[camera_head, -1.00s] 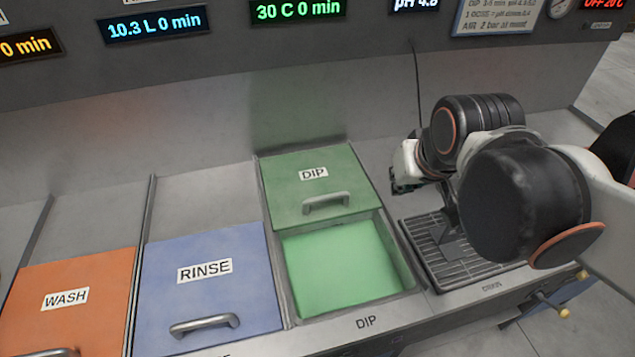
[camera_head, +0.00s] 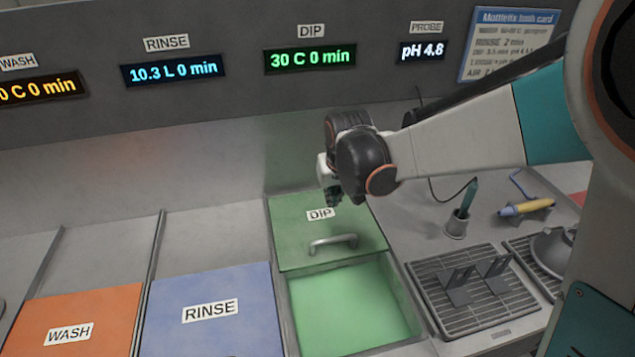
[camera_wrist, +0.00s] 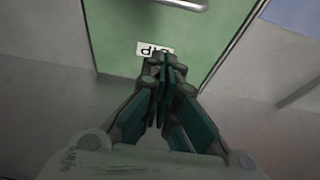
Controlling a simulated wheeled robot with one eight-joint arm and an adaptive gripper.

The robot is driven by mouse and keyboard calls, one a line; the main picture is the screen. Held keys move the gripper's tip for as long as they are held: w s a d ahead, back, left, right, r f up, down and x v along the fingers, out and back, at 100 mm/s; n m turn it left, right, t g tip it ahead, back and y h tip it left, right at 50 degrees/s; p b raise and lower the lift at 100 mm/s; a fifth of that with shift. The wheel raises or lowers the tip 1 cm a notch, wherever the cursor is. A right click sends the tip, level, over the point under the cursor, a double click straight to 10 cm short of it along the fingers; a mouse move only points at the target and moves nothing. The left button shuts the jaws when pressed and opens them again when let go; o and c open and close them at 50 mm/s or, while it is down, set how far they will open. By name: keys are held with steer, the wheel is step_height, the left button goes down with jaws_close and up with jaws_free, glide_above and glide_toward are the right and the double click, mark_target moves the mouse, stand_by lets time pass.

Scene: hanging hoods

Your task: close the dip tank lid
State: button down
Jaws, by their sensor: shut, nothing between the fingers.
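The green dip tank lid (camera_head: 292,245) is slid back, and the front of the dip tank (camera_head: 350,305) lies open with pale green liquid showing. The lid has a grey bar handle (camera_head: 333,243) near its front edge and a white DIP label. My gripper (camera_head: 333,203) is shut and empty, over the back part of the lid, behind the handle. In the wrist view my gripper (camera_wrist: 162,62) points at the lid (camera_wrist: 120,25) by the DIP label (camera_wrist: 150,47), with the handle (camera_wrist: 185,4) at the top edge. I cannot tell whether the fingertips touch the lid.
The blue rinse lid (camera_head: 212,290) and orange wash lid (camera_head: 85,315) lie to the left. The display panel (camera_head: 230,60) rises behind.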

steer(key=b+x, duration=0.1)
steer(key=x, duration=0.3)
steer(key=a+b+x, duration=0.1)
steer(key=x, duration=0.3)
steer(key=b+x, duration=0.1)
steer(key=x, duration=0.3)
steer(key=shift+w+a+f, duration=0.1)
steer(key=shift+w+a, duration=0.1)
steer(key=shift+a, duration=0.1)
steer(key=s, duration=0.1)
steer(key=s+b, duration=0.1)
steer(key=s, duration=0.1)
steer(key=shift+s+d+f, duration=0.1)
steer(key=shift+d, duration=0.25)
steer(key=shift+s+f, duration=0.15)
steer(key=shift+s, duration=0.15)
steer(key=shift+s+d, duration=0.1)
